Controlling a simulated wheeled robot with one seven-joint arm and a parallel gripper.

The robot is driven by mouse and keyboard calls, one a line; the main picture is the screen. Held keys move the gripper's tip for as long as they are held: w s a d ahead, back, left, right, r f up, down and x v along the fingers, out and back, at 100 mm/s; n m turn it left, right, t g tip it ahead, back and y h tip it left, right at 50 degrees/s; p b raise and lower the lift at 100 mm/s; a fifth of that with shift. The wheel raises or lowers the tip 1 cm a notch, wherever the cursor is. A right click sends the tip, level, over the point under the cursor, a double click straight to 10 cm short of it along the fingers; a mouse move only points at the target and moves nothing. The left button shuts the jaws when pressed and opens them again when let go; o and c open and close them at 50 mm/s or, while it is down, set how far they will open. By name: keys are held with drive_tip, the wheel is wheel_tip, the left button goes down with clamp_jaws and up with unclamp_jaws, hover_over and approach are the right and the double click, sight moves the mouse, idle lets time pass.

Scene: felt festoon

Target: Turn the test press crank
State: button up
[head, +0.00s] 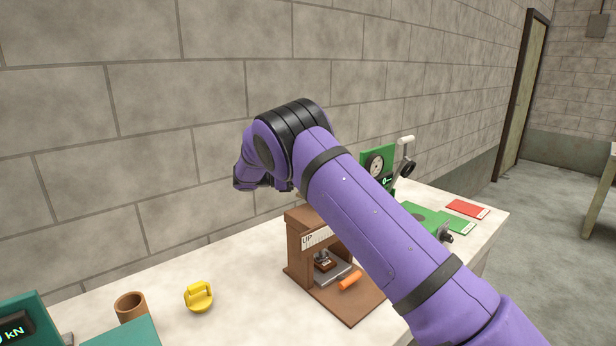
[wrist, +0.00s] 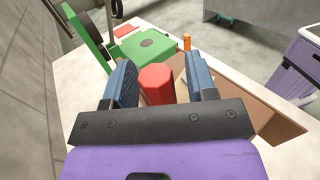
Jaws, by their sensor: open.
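A green machine (head: 378,158) with a round dial and small display stands at the back of the table. A crank (head: 406,141) with a cream handle, grey arm and black hub is at its right side. The green machine also shows at upper left in the wrist view (wrist: 97,40). My gripper (wrist: 158,62) is open, with two blue fingers apart. A red hexagonal block (wrist: 156,84) shows between the fingers; I cannot tell whether they touch it. The gripper is away from the crank. My arm hides the fingers and part of the green machine in the head view.
A brown wooden stand (head: 298,251) marked UP, with an orange handle (head: 350,280), sits under my arm. A yellow weight (head: 199,296), brown cup (head: 131,307) and teal device (head: 24,319) reading kN are at left. Red (head: 466,208) and green cards lie at right.

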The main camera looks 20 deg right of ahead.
drive_tip(key=v, duration=1)
drive_tip(key=shift+a, duration=0.2)
drive_tip(key=s+d+r+m+y, duration=0.3)
drive_tip(key=s+d+r+y, duration=0.4)
drive_tip(key=d+r, duration=0.4)
drive_tip(key=s+d+r+m+t+y, duration=0.1)
drive_tip(key=s+d+r+m+y, duration=0.15)
drive_tip(key=s, duration=0.45)
drive_tip(key=s+d+r+m+t+y, duration=0.1)
drive_tip(key=s+d+r+t, duration=0.1)
drive_tip(key=s+d+r, duration=0.3)
drive_tip(key=s+a+f+m+t+y, duration=0.1)
drive_tip(key=s+m+t+y, duration=0.1)
drive_tip(key=s, duration=0.9)
drive_tip(key=s+a+f+m+t+y, duration=0.2)
drive_tip(key=s+m, duration=0.1)
drive_tip(key=s, duration=0.8)
drive_tip(key=s+a+f+m+t+y, duration=0.1)
drive_tip(key=s+m+t+y, duration=0.1)
drive_tip(key=s, duration=0.9)
drive_tip(key=shift+a+f+m+t+y, duration=0.3)
drive_tip(key=shift+m+t+y, duration=0.15)
drive_tip(key=shift+m, duration=0.4)
